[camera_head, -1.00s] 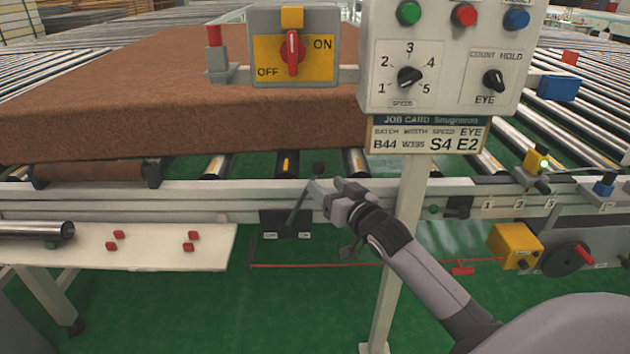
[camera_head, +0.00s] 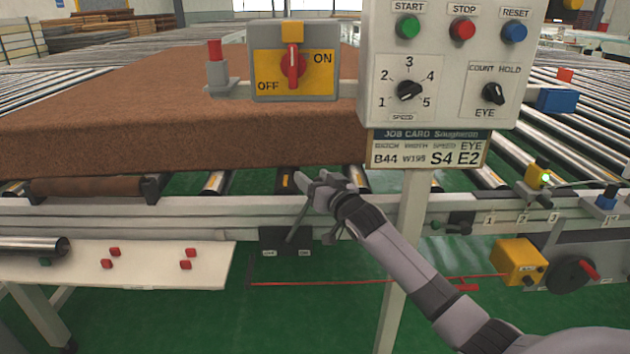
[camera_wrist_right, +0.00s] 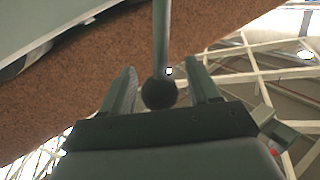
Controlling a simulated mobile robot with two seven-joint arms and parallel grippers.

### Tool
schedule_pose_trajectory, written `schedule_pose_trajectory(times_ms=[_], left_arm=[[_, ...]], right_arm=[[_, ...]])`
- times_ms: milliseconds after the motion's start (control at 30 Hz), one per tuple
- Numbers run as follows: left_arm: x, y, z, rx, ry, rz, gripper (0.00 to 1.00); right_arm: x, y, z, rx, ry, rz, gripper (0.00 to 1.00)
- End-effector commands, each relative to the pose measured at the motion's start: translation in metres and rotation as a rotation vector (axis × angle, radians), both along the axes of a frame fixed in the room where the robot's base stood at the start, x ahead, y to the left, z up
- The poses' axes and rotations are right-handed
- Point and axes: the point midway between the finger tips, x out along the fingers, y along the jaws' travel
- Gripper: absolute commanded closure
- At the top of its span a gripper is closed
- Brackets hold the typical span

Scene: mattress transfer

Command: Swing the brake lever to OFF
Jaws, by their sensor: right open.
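The brake lever (camera_head: 298,222) is a dark rod rising from a black plate (camera_head: 273,240) on the conveyor's front rail, with two small white labels below. It leans to the right in the head view. My right gripper (camera_head: 312,184) is at its top end and hides the knob there. In the right wrist view, the round dark knob (camera_wrist_right: 159,93) and its rod sit between the two fingers of my right gripper (camera_wrist_right: 161,70). The fingers are open, with gaps visible on both sides of the knob. The label text is too small to read. My left gripper is out of view.
A brown mattress (camera_head: 180,120) lies on the rollers behind. The control box (camera_head: 440,60) stands on a white post (camera_head: 405,225) right of the lever. A red cord (camera_head: 330,283) runs below it. A white shelf (camera_head: 140,262) with red pieces is at left.

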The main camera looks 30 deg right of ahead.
Motion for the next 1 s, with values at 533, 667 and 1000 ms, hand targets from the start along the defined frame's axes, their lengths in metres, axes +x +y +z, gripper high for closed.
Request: schedule_pose_trajectory(times_ms=[533,667,1000], left_arm=[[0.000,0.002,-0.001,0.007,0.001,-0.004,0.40],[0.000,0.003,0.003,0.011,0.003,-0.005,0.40],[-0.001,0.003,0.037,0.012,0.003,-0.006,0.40]], right_arm=[[0.000,0.000,0.000,0.000,0.000,0.000,1.00],[0.002,0.002,0.003,-0.010,0.005,0.001,1.00],[0.018,0.030,0.019,-0.143,0.088,0.003,1.00]])
